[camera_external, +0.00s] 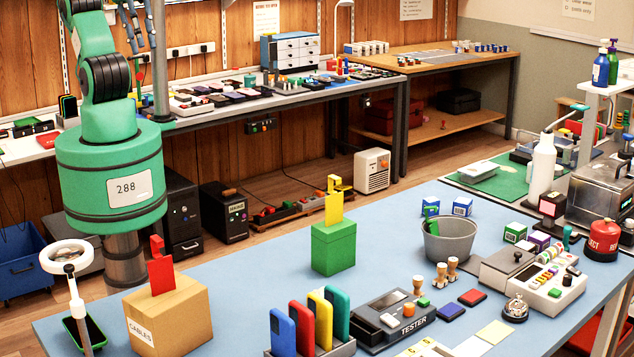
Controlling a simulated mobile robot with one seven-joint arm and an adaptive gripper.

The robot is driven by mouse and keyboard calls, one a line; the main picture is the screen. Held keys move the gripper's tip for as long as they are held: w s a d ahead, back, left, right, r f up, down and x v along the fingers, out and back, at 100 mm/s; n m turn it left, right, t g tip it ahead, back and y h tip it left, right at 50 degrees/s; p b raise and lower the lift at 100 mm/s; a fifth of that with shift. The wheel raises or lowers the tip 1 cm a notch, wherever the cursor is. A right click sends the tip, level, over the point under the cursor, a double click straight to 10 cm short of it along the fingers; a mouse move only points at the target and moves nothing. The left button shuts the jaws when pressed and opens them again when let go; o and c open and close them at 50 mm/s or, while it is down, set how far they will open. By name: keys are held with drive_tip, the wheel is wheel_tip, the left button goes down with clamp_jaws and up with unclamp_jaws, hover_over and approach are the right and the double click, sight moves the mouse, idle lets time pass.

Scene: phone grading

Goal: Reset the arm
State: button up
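My green arm (104,105) stands at the left on a round base marked 288, raised well above the blue table. Its upper part is cut off by the top edge of the picture. My gripper (138,28) seems to be the blue-grey fingered part at the top left, pointing down and clear of the table. It is too small and cropped to show whether it is open or shut. No held object is visible.
On the blue table (395,225) stand a cardboard box (183,322) with a red tab, a green box (333,248) with a yellow tab, a phone rack (330,347), a tester (395,320) and a grey bucket (449,240). A ring lamp (67,257) stands at the left front.

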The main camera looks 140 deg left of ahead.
wheel_tip(320, 180, down, 6)
drive_tip(key=b, duration=0.5)
drive_tip(key=shift+r, duration=0.15)
